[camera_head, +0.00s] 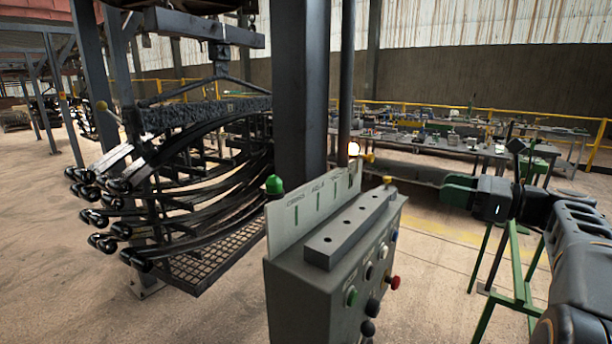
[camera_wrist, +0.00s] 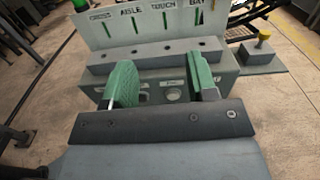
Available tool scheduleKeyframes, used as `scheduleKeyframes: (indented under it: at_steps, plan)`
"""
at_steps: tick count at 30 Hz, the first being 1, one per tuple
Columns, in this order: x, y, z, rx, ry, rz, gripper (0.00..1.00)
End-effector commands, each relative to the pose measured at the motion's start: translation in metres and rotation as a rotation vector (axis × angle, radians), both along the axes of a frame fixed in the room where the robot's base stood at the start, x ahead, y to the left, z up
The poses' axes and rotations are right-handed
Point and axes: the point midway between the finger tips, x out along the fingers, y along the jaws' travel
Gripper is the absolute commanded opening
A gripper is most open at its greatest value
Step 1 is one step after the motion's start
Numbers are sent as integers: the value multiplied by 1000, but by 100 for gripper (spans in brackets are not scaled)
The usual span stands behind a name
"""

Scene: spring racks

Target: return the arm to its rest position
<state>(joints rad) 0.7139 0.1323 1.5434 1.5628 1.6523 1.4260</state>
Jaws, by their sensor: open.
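My gripper (camera_head: 450,190) is at the right of the head view, with its arm reaching in from the right edge. It points left, towards the control box (camera_head: 300,300), and is held apart from it. In the wrist view my gripper (camera_wrist: 163,78) shows two green fingers spread apart with nothing between them. Beyond the fingers are the box's grey bar with holes and its pale upright panel. My arm's dark links show at the right edge of the head view.
A rack of dark leaf springs (camera_head: 190,200) hangs at left beside a column (camera_head: 300,90). Workbenches (camera_head: 440,146) and yellow railings stand behind.

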Motion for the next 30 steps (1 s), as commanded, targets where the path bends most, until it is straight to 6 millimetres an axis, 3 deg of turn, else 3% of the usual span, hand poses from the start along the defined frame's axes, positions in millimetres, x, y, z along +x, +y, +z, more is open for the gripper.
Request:
scheduleKeyframes:
  at_steps: [7, 13, 17, 20, 23, 27, 30]
  plan:
    - [7, -10, -18, -165, -84, -60, 53]
    - [8, -17, -74, -427, -93, -81, 53]
    - [-4, -9, -120, -687, -106, -21, 53]
    - [-21, 6, -158, -937, -141, 101, 53]
    - [-52, 28, -200, -1246, -227, 331, 53]
    - [-106, 57, -245, -1657, -455, 786, 53]
    - [-138, 74, -264, -1853, -643, 1089, 53]
